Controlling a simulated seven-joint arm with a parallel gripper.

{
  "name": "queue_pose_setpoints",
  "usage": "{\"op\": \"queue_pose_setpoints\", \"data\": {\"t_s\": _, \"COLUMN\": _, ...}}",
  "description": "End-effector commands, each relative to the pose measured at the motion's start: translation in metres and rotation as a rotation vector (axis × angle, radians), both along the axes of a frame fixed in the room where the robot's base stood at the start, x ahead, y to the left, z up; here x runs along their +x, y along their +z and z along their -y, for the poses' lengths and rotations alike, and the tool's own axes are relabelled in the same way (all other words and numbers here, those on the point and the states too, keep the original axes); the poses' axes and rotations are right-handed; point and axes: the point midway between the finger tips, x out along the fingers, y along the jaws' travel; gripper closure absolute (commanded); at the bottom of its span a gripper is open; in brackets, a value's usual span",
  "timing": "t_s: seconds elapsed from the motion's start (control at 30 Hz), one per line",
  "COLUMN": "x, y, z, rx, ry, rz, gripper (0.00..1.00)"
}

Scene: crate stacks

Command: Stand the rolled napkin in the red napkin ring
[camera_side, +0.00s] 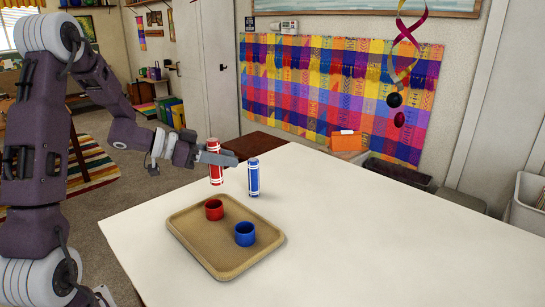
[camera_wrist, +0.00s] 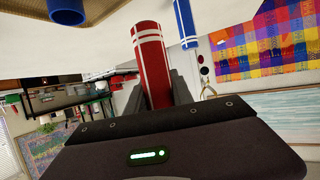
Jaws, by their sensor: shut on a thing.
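A red rolled napkin with white bands (camera_side: 215,172) is held upright in my gripper (camera_side: 218,158), which is shut on it above the table behind the tray. The red napkin also shows between the fingers in the wrist view (camera_wrist: 151,60). The red napkin ring (camera_side: 214,211) stands on the tan tray (camera_side: 231,270), open end up, below and in front of the held napkin. The napkin is apart from the ring.
A blue rolled napkin (camera_side: 253,178) stands upright on the table just right of the held napkin; it also shows in the wrist view (camera_wrist: 184,20). A blue napkin ring (camera_side: 245,235) sits on the tray beside the red one and shows in the wrist view (camera_wrist: 66,11). The white table (camera_side: 400,235) is clear to the right.

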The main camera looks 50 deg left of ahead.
Motion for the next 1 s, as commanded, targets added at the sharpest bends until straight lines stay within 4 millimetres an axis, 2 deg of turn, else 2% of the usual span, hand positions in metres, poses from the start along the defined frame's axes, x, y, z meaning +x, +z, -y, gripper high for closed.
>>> {"op": "queue_pose_setpoints", "data": {"t_s": 0.13, "x": -0.013, "y": -0.003, "z": -0.007, "rx": -0.001, "ry": -0.003, "rz": 0.0, "gripper": 1.0}}
{"op": "queue_pose_setpoints", "data": {"t_s": 1.0, "x": -0.012, "y": -0.076, "z": -0.006, "rx": 0.0, "ry": -0.003, "rz": 0.0, "gripper": 1.0}}
